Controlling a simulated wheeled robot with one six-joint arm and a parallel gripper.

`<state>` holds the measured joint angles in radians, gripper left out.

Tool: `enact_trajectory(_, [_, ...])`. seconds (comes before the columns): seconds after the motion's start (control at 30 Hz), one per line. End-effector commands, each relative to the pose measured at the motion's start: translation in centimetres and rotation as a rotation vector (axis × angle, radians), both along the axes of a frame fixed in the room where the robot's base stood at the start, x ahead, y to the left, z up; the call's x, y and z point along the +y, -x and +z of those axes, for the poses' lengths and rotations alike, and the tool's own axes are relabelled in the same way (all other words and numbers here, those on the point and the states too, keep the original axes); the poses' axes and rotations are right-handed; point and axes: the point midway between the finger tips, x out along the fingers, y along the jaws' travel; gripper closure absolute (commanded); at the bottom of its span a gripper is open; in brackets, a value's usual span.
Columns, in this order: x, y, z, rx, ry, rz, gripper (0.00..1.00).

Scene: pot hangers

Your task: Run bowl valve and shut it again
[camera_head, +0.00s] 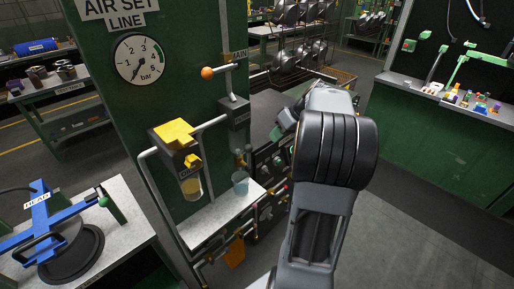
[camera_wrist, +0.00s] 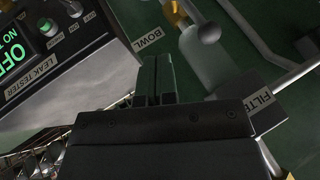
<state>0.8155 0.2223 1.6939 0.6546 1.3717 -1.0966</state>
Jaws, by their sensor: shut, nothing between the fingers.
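My gripper (camera_wrist: 155,75) is shut and empty in the wrist view, its dark fingers close together beside the BOWL label (camera_wrist: 149,40). A valve with a grey ball knob (camera_wrist: 208,33) and a brass-coloured body (camera_wrist: 178,13) is right of the fingers and apart from them. In the head view a small brass valve (camera_head: 238,156) sits on the green panel above a clear cup (camera_head: 240,182) on the white shelf. My arm's wrist hides the fingertips in the head view.
The panel carries a pressure gauge (camera_head: 139,59), grey pipes and an orange-knobbed lever (camera_head: 207,72). The leak tester (camera_wrist: 50,45) stands left of the fingers in the wrist view. A blue clamp tool (camera_head: 45,222) lies on the left bench. Open floor shows right of my arm.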

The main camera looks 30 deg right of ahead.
Motion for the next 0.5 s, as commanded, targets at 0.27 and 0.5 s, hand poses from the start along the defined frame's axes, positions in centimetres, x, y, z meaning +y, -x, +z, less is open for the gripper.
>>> enact_trajectory(0.27, [2.5, -1.9, -4.0, 0.003, -0.002, 0.003, 1.0])
enact_trajectory(0.5, [5.3, -1.9, -3.8, 0.001, 0.0, 0.0, 1.0])
